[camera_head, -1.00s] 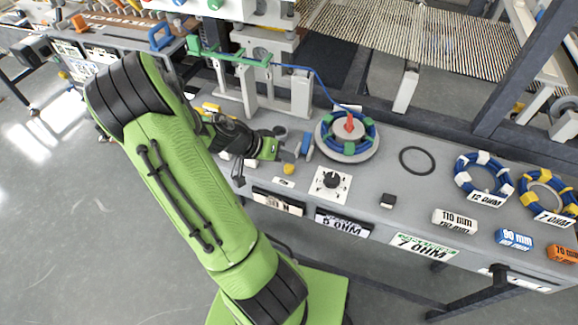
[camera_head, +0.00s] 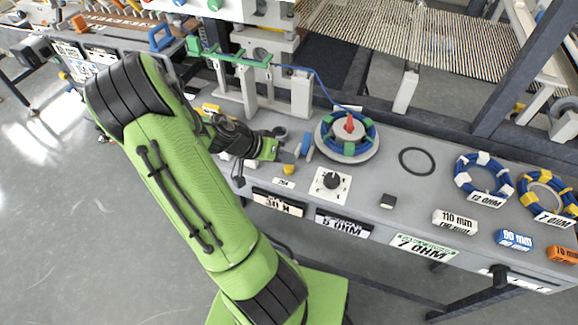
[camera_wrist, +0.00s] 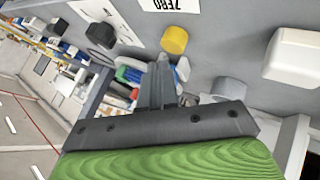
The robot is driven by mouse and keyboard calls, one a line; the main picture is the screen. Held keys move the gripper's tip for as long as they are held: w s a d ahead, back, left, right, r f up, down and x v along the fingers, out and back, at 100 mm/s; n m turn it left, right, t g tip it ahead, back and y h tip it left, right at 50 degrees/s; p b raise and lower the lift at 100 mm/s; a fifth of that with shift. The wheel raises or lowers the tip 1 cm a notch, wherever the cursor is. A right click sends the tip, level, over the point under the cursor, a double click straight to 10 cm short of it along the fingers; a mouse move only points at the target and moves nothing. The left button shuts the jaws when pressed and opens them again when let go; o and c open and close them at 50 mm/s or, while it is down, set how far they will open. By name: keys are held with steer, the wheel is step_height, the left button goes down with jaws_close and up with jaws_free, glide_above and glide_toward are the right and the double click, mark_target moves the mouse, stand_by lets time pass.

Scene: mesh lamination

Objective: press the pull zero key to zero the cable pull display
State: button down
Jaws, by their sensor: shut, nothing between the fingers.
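A yellow round key (camera_wrist: 173,40) stands on the grey bench beside a white label reading ZERO (camera_wrist: 168,5) in the wrist view. In the head view the yellow key (camera_head: 289,168) is just right of my gripper, behind a small white label (camera_head: 284,183). My gripper (camera_wrist: 160,66) is shut and empty. In the wrist view its fingertips appear just short of the yellow key; contact cannot be told. A cream display plate (camera_head: 278,203) on the bench front seems to read in N, but its figures are too small to be sure.
A black knob on a white plate (camera_head: 331,181) and a blue cable coil on a round stand (camera_head: 345,152) are to the right. In the wrist view, a grey cylinder (camera_wrist: 229,88) and a white block (camera_wrist: 293,56) stand near the fingers. Bench frames rise behind.

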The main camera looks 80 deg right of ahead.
mark_target(285, 168)
stand_by(0.5)
steer(key=shift+f+b, duration=0.4)
steer(key=shift+b, duration=0.1)
steer(key=shift+f+b, duration=0.55)
stand_by(0.4)
steer(key=shift+r, duration=0.15)
steer(key=shift+r+p, duration=0.7)
steer(key=shift+r, duration=0.15)
step_height(285, 168, up, 5)
steer(key=p, duration=0.4)
steer(key=shift+r, duration=0.1)
stand_by(0.7)
